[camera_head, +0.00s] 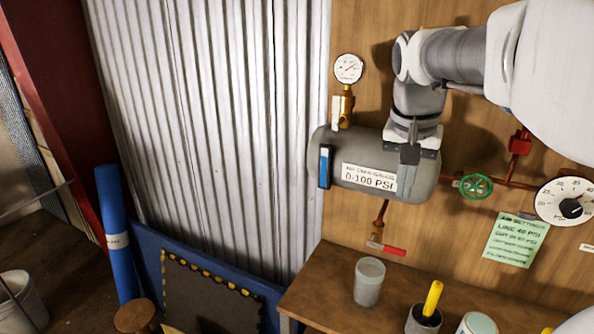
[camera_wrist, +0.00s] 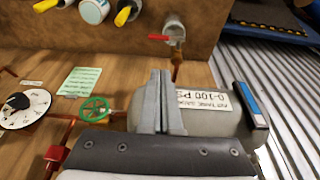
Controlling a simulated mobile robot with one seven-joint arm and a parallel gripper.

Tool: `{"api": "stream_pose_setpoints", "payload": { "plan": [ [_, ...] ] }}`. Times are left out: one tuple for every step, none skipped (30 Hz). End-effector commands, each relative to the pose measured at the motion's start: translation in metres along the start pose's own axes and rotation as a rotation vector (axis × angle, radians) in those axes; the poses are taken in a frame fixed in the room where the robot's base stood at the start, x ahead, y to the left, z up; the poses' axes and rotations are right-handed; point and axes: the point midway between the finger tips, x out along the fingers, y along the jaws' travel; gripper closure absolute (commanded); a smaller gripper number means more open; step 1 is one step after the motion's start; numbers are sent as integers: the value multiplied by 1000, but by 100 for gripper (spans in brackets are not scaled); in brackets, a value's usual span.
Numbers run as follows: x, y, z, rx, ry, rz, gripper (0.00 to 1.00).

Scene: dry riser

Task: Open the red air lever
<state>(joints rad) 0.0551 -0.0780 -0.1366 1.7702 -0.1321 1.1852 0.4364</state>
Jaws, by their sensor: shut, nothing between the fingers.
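The red lever (camera_head: 393,250) sits on a small valve at the lower end of a short copper pipe below the grey tank (camera_head: 428,180). The lever points sideways, across the pipe, to the right in the head view. In the wrist view, which looks upside down, the red lever (camera_wrist: 158,37) is at the top, beyond my fingertips. My gripper (camera_head: 404,188) is in front of the tank, above the lever and apart from it. In the wrist view my gripper (camera_wrist: 158,74) has its fingers together with nothing between them.
A pressure gauge (camera_head: 348,69) stands on the tank's left end. A green wheel valve (camera_head: 475,186), a dial (camera_head: 566,201) and a green note (camera_head: 516,239) are to the right. A grey cup (camera_head: 369,281) and a yellow-handled tool (camera_head: 432,298) stand on the bench below.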

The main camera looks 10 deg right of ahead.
Motion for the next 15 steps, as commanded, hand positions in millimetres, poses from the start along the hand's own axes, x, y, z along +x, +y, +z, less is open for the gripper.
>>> {"api": "stream_pose_setpoints", "payload": {
  "plan": [
    [0,0,0,0,0,0,100],
    [0,0,0,0,0,0,100],
    [0,0,0,-1,0,0,100],
    [1,0,0,-1,-1,0,100],
    [2,0,0,-1,-1,0,100],
    [5,0,1,-1,-2,1,100],
    [7,0,1,-1,-3,1,100],
    [10,0,1,-1,-3,1,100],
    [16,0,1,-1,-3,1,100],
    [21,0,1,-1,-4,2,100],
    [26,0,1,-1,-5,2,100],
    [34,0,2,-1,-5,2,100],
    [40,0,1,-1,-4,2,100],
    [47,0,2,-1,-5,2,100],
    [56,0,2,-1,-5,2,100]
  ]
}}
